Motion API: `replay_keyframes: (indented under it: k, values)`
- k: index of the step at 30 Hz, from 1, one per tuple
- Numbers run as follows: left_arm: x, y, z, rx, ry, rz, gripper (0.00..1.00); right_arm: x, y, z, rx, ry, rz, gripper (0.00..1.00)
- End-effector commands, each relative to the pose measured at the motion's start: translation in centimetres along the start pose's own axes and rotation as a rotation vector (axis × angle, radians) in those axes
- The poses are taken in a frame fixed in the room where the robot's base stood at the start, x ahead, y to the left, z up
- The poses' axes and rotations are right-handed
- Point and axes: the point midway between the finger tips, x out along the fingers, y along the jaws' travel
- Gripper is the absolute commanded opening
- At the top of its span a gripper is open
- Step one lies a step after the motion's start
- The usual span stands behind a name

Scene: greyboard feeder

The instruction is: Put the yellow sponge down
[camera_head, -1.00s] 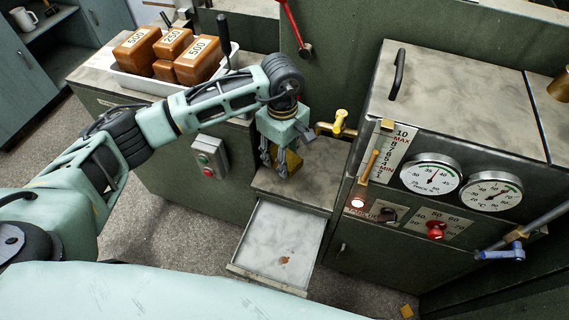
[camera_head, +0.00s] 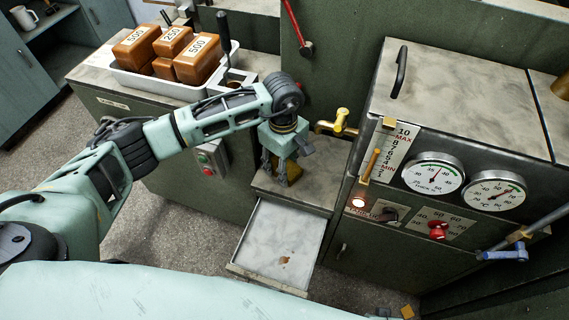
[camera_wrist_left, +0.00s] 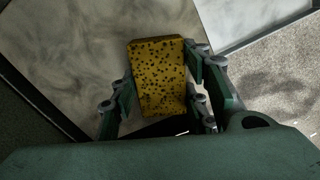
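The yellow sponge (camera_wrist_left: 158,82) has dark pores and sits between the fingers of my left gripper (camera_wrist_left: 160,92) in the left wrist view. The finger pads lie close along both its sides and appear to hold it. In the head view my left gripper (camera_head: 279,175) points down over the stone-topped ledge (camera_head: 314,172), with the sponge partly hidden behind the fingers. The sponge is at or just above the ledge; I cannot tell whether it touches. My right gripper is not in view.
A pulled-out drawer tray (camera_head: 280,243) with a small brown stain lies in front of the ledge. A yellow-handled tap (camera_head: 340,122) is behind right. The gauge cabinet (camera_head: 400,150) stands right; a white tray (camera_head: 160,84) of brown weights stands back left.

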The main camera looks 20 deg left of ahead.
Motion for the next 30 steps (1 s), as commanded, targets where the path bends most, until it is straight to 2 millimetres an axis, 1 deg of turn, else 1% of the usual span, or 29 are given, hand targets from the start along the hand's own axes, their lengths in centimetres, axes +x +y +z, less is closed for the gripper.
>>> replay_keyframes:
  k: [1,5,6,18,20,22,30]
  values:
    - [0.0,0.0,0.0,0.000,0.000,0.000,0.48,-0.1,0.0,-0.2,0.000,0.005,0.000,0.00]
    - [0.0,0.0,0.0,0.000,0.000,0.000,0.59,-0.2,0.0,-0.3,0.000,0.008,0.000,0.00]
    - [0.0,0.0,0.0,0.000,0.000,0.000,0.61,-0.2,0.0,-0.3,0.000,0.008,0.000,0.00]
    - [-0.3,0.0,0.0,0.000,0.000,0.000,0.61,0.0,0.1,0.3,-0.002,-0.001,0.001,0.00]
    - [-0.7,0.0,0.0,0.000,0.001,0.001,0.61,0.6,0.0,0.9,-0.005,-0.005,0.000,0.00]
    - [-2.1,0.1,-0.1,0.001,0.002,0.005,0.61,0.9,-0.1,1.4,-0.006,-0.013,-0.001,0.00]
    - [-8.3,0.1,-0.1,0.000,0.003,0.005,0.61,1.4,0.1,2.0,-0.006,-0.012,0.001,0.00]
